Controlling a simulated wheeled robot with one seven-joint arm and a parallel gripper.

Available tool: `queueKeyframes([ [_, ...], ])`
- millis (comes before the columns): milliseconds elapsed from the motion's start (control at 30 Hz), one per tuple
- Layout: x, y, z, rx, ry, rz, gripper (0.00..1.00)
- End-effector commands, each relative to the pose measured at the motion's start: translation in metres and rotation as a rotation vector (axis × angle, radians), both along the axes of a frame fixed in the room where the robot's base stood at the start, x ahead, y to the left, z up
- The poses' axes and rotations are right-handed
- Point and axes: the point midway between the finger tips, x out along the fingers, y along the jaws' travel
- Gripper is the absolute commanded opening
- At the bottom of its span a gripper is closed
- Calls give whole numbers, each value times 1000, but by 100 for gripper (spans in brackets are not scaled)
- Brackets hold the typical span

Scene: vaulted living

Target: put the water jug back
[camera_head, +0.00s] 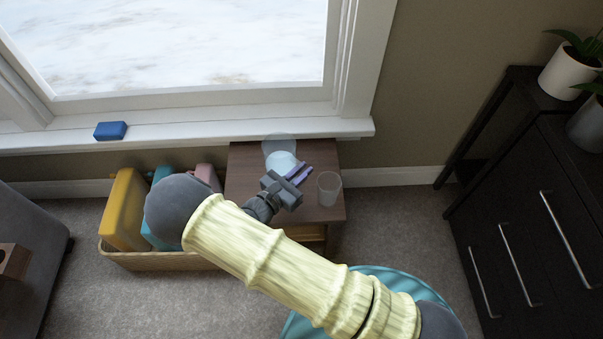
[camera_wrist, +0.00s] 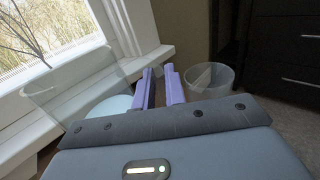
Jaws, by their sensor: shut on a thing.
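The water jug (camera_head: 281,150) is clear, with pale blue water in its lower part. It appears over the back of the small brown side table (camera_head: 240,185), near the window sill; I cannot tell whether its base touches the tabletop. In the wrist view the jug (camera_wrist: 75,92) is to the left of the purple fingers and looks tilted in the picture. My gripper (camera_head: 300,174) is shut on the jug at its right side, with a narrow gap between the fingers (camera_wrist: 160,88). The exact part held is see-through and hard to make out.
A clear drinking glass (camera_head: 329,188) stands on the table just right of my gripper. The window sill (camera_head: 220,135) with a blue block (camera_head: 111,131) is behind. A basket (camera_head: 170,262) of coloured items is left; a dark cabinet (camera_head: 530,220) is right.

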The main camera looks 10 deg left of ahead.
Motion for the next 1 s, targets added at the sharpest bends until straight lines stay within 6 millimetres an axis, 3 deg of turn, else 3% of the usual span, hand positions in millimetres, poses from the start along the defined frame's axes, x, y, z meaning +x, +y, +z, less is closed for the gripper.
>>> queueKeyframes([
  [400,1,0,-2,0,-6,-1,0],
  [433,0,0,-3,-1,-1,0,18],
  [500,0,0,-3,-1,-1,0,32],
  [533,0,0,-3,-1,-1,0,34],
  [867,0,0,0,1,-1,0,34],
  [1000,-9,6,2,1,1,2,34],
])
